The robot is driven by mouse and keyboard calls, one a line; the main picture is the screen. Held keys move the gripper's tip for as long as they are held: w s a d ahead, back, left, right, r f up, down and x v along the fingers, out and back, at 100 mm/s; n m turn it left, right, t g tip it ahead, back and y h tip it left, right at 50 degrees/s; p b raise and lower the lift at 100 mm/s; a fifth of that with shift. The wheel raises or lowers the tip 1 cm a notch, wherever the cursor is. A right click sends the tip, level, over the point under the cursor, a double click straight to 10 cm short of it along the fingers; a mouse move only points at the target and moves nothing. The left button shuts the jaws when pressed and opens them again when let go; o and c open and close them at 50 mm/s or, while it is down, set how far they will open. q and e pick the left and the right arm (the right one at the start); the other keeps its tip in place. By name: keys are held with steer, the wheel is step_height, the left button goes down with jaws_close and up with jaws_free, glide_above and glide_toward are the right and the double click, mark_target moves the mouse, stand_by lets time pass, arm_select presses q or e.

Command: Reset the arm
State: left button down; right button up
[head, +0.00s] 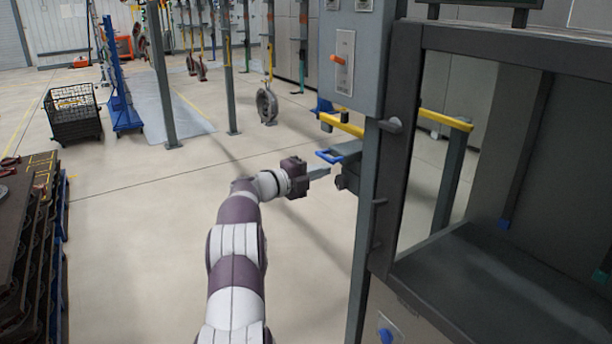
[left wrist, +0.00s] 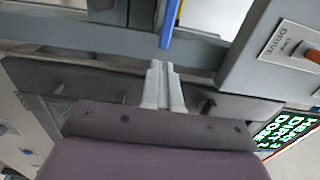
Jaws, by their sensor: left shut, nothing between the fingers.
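My left arm reaches forward from the bottom of the head view. Its gripper (head: 319,173) is shut and empty, pointing right, close to a grey fixture with a blue handle (head: 328,157) on the machine's side. In the left wrist view the two grey fingers (left wrist: 161,75) are together with nothing between them. The blue handle also shows just above them (left wrist: 168,25). I cannot tell whether the fingertips touch the grey bar there. My right gripper is not in view.
A grey control box (head: 352,95) with an orange switch (head: 339,60) is on the post above the gripper. A dark-framed cabinet (head: 395,190) fills the right side. A yellow bar (head: 342,124) is just beyond. Dark racks (head: 25,230) stand at left. The floor between is clear.

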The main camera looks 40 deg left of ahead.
arm_select(q)
steer(key=s+a+f+n+g+y, duration=0.1)
steer(key=a+f+n+g+y, duration=0.1)
steer(key=a+f+n+y, duration=0.85)
steer(key=s+d+f+n+g+p, duration=0.2)
steer(key=s+d+f+n+g, duration=0.45)
steer(key=d+n, duration=0.3)
steer(key=s+d+r+g+h+p, duration=0.1)
steer(key=s+d+g+h, duration=0.1)
steer(key=s+d, duration=1.1)
steer(key=s+d+r+n+g+h+p, duration=0.1)
steer(key=s+d+g, duration=0.4)
steer(key=s+d, duration=0.9)
steer(key=d+h+p, duration=0.1)
steer(key=d+h, duration=0.1)
steer(key=d, duration=0.5)
steer(key=shift+r, duration=0.3)
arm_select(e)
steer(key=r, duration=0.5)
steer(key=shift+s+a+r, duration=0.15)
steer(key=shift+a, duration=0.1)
